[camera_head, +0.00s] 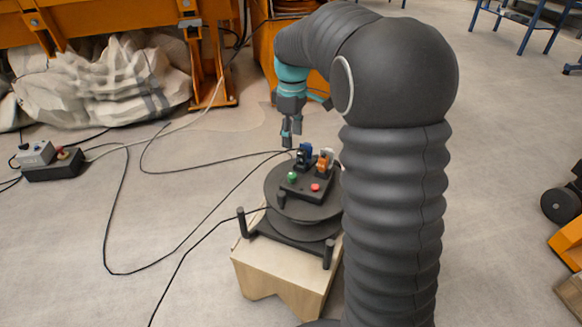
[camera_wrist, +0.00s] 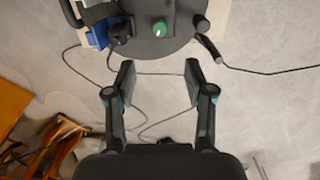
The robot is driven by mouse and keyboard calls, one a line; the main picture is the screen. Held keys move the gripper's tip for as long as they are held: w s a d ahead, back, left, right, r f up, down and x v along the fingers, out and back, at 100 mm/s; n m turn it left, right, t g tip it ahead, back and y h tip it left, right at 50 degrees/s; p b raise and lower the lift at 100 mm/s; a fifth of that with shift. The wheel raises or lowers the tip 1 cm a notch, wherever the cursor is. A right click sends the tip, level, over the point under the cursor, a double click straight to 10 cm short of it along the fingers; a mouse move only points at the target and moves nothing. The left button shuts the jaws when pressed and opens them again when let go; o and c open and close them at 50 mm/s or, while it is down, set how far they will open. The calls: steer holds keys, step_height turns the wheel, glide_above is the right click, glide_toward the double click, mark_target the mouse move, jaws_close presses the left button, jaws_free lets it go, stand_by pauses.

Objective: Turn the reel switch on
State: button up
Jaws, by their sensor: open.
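The dark round cable reel (camera_head: 280,205) stands on a light wooden block. On its top panel are a green switch (camera_head: 292,177) and a red button (camera_head: 315,187), with blue and orange plugs behind them. In the wrist view the green switch (camera_wrist: 160,28) is near the top centre, on the dark reel (camera_wrist: 178,46). My gripper (camera_head: 291,138) is above the far side of the reel. In the wrist view my gripper (camera_wrist: 159,76) has its two fingers spread apart with nothing between them, and the switch lies beyond the fingertips. The red button is out of the wrist view.
The wooden block (camera_head: 262,268) and the reel's upright posts (camera_head: 328,254) are near the panel. The blue plug (camera_head: 304,154) and orange plug (camera_head: 324,161) stand up beside the switch. Black cables cross the floor to the left. A control box (camera_head: 52,164) lies at far left.

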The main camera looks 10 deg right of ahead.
mark_target(292, 175)
step_height(292, 175, down, 14)
steer(key=shift+r+b, duration=0.15)
steer(key=shift+b, duration=0.45)
jaws_close()
